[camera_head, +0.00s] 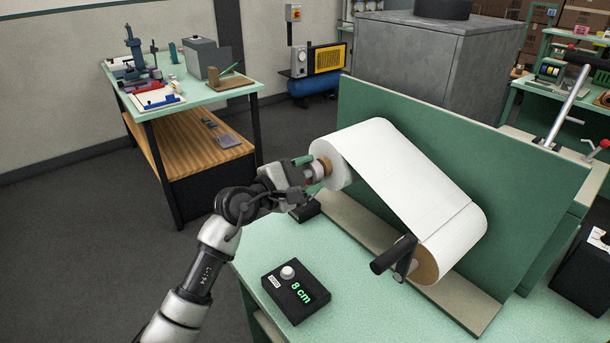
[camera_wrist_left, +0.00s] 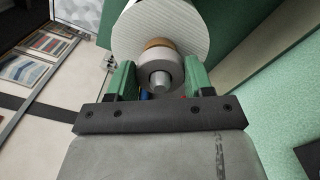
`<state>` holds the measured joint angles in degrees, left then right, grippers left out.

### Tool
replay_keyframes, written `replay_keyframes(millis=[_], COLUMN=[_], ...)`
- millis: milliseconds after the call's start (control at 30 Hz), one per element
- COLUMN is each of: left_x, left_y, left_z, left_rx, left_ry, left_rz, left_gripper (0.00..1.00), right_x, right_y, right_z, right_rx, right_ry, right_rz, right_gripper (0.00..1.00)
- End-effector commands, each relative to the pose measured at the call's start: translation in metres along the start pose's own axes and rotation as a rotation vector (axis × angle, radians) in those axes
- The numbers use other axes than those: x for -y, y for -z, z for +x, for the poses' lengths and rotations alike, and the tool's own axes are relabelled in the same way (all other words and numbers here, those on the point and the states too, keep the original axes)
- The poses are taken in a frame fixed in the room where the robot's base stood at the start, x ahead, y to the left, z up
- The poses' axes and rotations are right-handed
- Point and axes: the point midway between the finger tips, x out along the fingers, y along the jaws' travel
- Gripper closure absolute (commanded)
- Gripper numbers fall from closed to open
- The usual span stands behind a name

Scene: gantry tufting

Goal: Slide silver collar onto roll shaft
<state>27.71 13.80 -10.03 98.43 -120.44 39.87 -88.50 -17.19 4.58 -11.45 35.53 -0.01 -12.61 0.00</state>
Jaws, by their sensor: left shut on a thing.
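The silver collar (camera_wrist_left: 173,70) is a grey ring between the green fingers of my left gripper (camera_wrist_left: 157,82) in the left wrist view. The roll shaft (camera_wrist_left: 160,80) shows its grey end in the collar's hole, so the collar appears to be around the shaft. The brown core (camera_wrist_left: 158,43) of the white roll (camera_wrist_left: 185,22) is just behind the collar; whether they touch is unclear. In the head view, my left gripper (camera_head: 314,171) is shut at the near-left end of the upper white roll (camera_head: 338,174) and mostly hides the collar. My right gripper is not in view.
A white web (camera_head: 410,180) runs to a lower roll with a black crank (camera_head: 393,258), before a green upright panel (camera_head: 500,160). A black box reading "8 cm" (camera_head: 295,293) sits on the green bench top (camera_head: 345,300). A workbench (camera_head: 205,95) stands behind left.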

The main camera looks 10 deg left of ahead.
Motion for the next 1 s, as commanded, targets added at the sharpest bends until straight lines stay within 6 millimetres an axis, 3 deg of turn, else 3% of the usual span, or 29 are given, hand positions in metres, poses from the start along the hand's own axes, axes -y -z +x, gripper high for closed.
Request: replay_keyframes(millis=[533,567,733,1000], left_x=[-0.0003,-0.0003,-0.0002,0.0004], left_y=[-0.0002,-0.0002,-0.0001,0.0004], left_z=[0.0111,0.0110,0.0108,0.0101], left_rx=[0.000,0.000,0.000,-0.001], left_ry=[0.000,0.000,0.000,0.001], left_rz=[0.000,0.000,0.000,0.000], left_gripper=[0.73,0.45,0.19,0.19], right_x=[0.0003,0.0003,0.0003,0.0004], right_y=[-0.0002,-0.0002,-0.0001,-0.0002], right_z=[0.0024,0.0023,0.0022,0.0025], right_rx=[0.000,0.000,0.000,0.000], right_ry=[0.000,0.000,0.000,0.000], right_rz=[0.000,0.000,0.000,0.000], right_gripper=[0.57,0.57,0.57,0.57])
